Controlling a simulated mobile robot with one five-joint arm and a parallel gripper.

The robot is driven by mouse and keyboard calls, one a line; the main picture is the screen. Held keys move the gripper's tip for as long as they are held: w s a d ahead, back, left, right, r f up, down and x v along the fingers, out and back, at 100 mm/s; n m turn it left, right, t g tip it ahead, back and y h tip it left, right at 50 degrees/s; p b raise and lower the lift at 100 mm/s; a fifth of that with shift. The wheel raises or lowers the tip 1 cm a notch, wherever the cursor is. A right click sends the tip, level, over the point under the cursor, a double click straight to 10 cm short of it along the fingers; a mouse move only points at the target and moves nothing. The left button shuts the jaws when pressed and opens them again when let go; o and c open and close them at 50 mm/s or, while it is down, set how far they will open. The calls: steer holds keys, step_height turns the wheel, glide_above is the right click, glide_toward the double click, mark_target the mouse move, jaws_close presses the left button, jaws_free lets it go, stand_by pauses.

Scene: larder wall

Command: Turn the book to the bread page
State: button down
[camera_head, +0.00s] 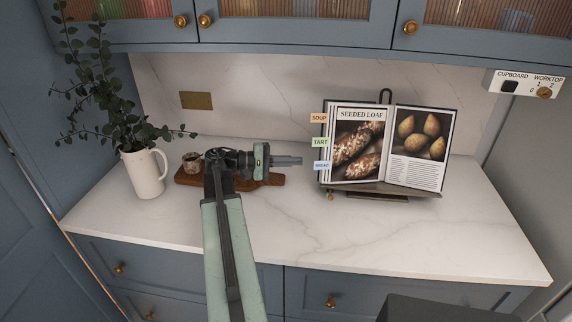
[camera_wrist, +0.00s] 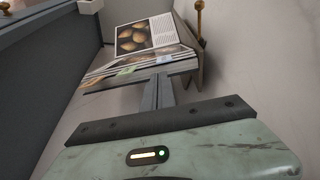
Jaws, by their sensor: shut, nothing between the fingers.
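The book (camera_head: 360,145) stands open on a dark stand (camera_head: 375,189) at the right of the worktop. Its left page is headed "SEEDED LOAF" over a picture of seeded loaves; its right page shows brown pear-shaped food and text. Tabs stick out at its left edge: soup (camera_head: 318,118), tart (camera_head: 320,142) and a lowest blue one (camera_head: 322,166), its small word apparently "bread". My gripper (camera_head: 300,161) is shut and empty, its tips just left of the lowest tab. In the wrist view the book (camera_wrist: 150,50) lies beyond the fingertips (camera_wrist: 164,78); contact cannot be told.
A wooden board (camera_head: 270,181) with a small pot (camera_head: 193,163) lies behind my arm. A white jug (camera_head: 145,173) with leafy stems stands at the left. Upper cupboards and a switch panel (camera_head: 524,84) are above. The front worktop is clear.

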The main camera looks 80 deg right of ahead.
steer(key=s+a, duration=0.1)
steer(key=s, duration=0.5)
steer(key=shift+s+r+p, duration=0.35)
steer(key=shift+s+p, duration=0.05)
